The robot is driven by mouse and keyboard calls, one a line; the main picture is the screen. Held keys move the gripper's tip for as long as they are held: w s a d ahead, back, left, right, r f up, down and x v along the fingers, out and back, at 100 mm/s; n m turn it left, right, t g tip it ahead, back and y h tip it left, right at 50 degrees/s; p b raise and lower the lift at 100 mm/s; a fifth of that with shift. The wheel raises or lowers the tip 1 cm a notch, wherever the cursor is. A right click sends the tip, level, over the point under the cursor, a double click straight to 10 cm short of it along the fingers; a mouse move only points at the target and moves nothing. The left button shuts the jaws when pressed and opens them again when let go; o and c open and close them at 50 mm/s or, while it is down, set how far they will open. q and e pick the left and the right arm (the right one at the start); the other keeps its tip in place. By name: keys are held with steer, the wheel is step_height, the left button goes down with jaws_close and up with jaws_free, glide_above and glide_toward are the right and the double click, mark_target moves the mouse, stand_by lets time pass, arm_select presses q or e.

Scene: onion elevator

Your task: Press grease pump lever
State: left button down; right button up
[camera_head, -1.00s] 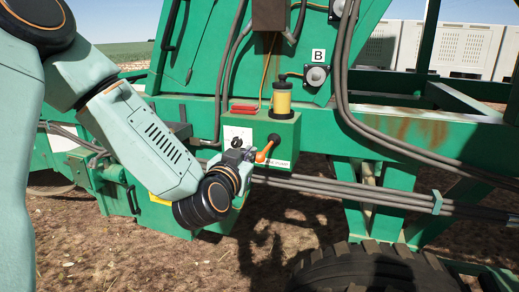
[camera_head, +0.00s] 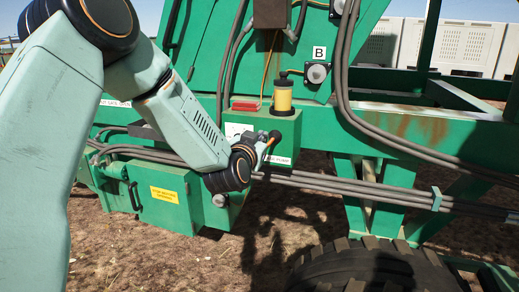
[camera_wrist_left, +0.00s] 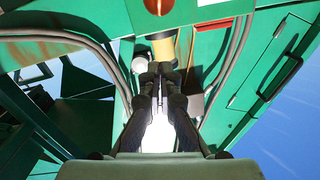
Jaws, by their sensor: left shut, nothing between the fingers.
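The grease pump is a green box (camera_head: 287,122) on the machine's side, with a yellow reservoir (camera_head: 282,99) on top. My left gripper (camera_head: 258,141) is shut and empty at the front of the box, beside the lever. The wrist hides part of the gripper and the lower lever; I cannot tell whether they touch. In the left wrist view the closed fingertips (camera_wrist_left: 159,70) are in front of the yellow reservoir (camera_wrist_left: 163,46). My right gripper is not in view.
A red block (camera_head: 246,105) sits left of the reservoir. Grey hoses (camera_head: 330,187) run below the pump box. A green cabinet with a yellow label (camera_head: 177,195) is at lower left. A large tyre (camera_head: 375,269) is at lower right.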

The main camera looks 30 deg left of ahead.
arm_select(q)
steer(key=f, duration=0.1)
steer(key=w+a+f, duration=0.1)
steer(key=f, duration=0.2)
steer(key=shift+w+a, duration=0.15)
step_height(320, 180, down, 10)
steer(key=t+y+b, duration=0.1)
steer(key=t+b, duration=0.4)
steer(key=b, duration=1.4)
steer(key=shift+w+t+y+b, duration=0.4)
steer(key=shift+w, duration=0.05)
steer(key=shift+r, duration=0.1)
